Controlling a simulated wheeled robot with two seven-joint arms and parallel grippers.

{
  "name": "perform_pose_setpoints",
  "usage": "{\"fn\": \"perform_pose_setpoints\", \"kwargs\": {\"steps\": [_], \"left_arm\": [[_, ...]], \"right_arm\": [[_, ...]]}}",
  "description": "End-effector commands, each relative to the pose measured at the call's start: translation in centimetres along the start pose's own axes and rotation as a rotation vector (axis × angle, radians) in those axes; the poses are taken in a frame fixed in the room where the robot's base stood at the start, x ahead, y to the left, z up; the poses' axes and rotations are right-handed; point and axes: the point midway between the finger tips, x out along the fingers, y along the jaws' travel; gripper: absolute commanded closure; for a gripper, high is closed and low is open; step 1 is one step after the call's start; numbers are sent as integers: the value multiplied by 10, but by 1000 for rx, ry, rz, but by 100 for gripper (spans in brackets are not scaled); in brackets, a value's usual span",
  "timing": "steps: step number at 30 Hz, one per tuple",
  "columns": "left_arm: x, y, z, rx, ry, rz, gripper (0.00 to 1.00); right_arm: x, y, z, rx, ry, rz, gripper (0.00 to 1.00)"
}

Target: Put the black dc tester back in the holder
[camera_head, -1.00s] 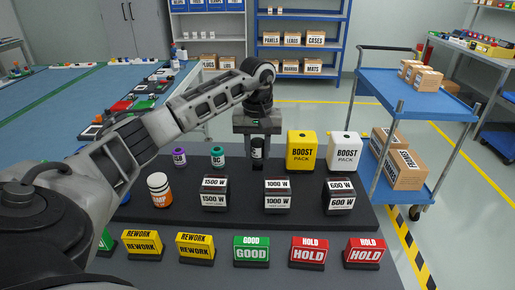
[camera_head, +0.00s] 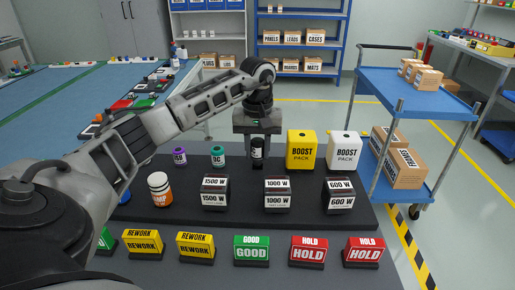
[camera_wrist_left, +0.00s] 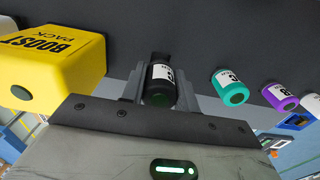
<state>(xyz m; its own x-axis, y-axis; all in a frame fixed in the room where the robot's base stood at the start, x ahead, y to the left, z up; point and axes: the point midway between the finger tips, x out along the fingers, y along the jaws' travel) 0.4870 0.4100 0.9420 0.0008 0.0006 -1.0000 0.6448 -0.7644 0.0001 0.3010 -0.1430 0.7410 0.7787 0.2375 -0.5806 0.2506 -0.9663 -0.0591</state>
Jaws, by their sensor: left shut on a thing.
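The black dc tester (camera_head: 257,154) is a small dark cylinder with a white label, upright at the back of the black holder board (camera_head: 240,188). My left gripper (camera_head: 257,140) comes down over it from above and is shut on it. In the left wrist view the tester (camera_wrist_left: 161,84) sits between the two fingers (camera_wrist_left: 160,88). Its lower end is low at the board; I cannot tell whether it is seated there. My right gripper is not in view.
A teal tester (camera_head: 218,156) and a purple one (camera_head: 180,156) stand left of it. A yellow boost pack (camera_head: 301,151) stands close on its right, then a white one (camera_head: 344,152). Watt blocks (camera_head: 277,192) and sign blocks (camera_head: 252,248) stand in front.

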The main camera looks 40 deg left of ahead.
Motion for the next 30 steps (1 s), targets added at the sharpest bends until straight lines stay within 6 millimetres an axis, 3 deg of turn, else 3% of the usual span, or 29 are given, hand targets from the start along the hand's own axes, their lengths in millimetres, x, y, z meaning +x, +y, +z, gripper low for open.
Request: {"fn": "perform_pose_setpoints", "kwargs": {"steps": [30], "left_arm": [[19,0,0,-1,0,0,95]], "right_arm": [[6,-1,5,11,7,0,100]]}}
